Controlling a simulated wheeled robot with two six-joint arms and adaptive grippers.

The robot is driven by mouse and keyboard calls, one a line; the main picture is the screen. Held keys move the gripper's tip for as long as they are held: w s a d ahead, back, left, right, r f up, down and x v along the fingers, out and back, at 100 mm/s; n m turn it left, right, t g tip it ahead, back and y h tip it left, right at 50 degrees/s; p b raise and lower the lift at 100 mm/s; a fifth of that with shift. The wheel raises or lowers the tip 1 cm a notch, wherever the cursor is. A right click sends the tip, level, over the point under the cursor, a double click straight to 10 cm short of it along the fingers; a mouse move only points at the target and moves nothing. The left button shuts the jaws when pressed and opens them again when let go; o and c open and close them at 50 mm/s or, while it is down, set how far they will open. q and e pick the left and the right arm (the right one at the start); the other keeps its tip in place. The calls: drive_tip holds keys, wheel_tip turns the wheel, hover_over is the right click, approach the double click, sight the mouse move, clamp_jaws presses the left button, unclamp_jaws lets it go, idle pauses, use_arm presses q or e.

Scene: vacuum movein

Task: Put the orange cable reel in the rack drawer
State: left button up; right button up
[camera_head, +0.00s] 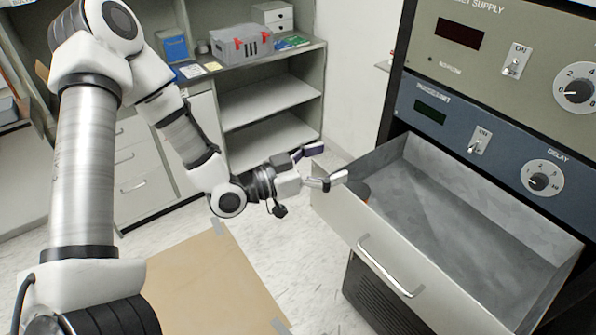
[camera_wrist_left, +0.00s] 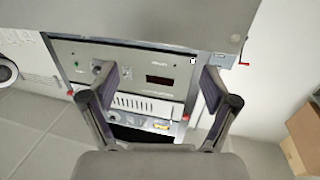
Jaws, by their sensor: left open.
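The rack drawer (camera_head: 470,215) is pulled out at the right of the head view, with a bare grey floor over most of its inside. A small dark and orange-brown thing (camera_head: 363,191) shows inside its left end, just behind the front panel. It may be the orange cable reel; most of it is hidden by the panel and a fingertip. My left gripper (camera_head: 325,166) is at the drawer's left front corner, its fingers spread and nothing between them. In the left wrist view both fingers (camera_wrist_left: 148,85) stand wide apart and empty. My right gripper is not in view.
The rack's instrument panels (camera_head: 480,125) rise above the drawer. The drawer handle (camera_head: 385,268) sticks out in front. Shelves (camera_head: 265,105) and a counter with a grey toolbox (camera_head: 241,45) stand behind. A brown floor mat (camera_head: 210,285) lies below my left arm. Cardboard boxes (camera_wrist_left: 303,140) show in the wrist view.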

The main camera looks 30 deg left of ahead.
use_arm(q)
drive_tip(key=p+v, duration=0.4)
drive_tip(key=v, duration=0.4)
drive_tip(key=s+d+f+n+g+y, duration=0.25)
drive_tip(key=f+g, duration=0.25)
drive_tip(key=f, duration=0.5)
drive_tip(key=s+d+f+n+g+y, duration=0.15)
drive_tip(key=s+f+g, duration=0.3)
drive_tip(key=f, duration=0.45)
drive_tip(key=s+f+n+g+y, duration=0.2)
drive_tip(key=s+f+g+y, duration=0.3)
drive_tip(key=s+f, duration=0.5)
drive_tip(key=shift+s+f+n+g+y, duration=0.2)
drive_tip(key=shift+s+n+g+y, duration=0.15)
drive_tip(key=shift+s, duration=0.7)
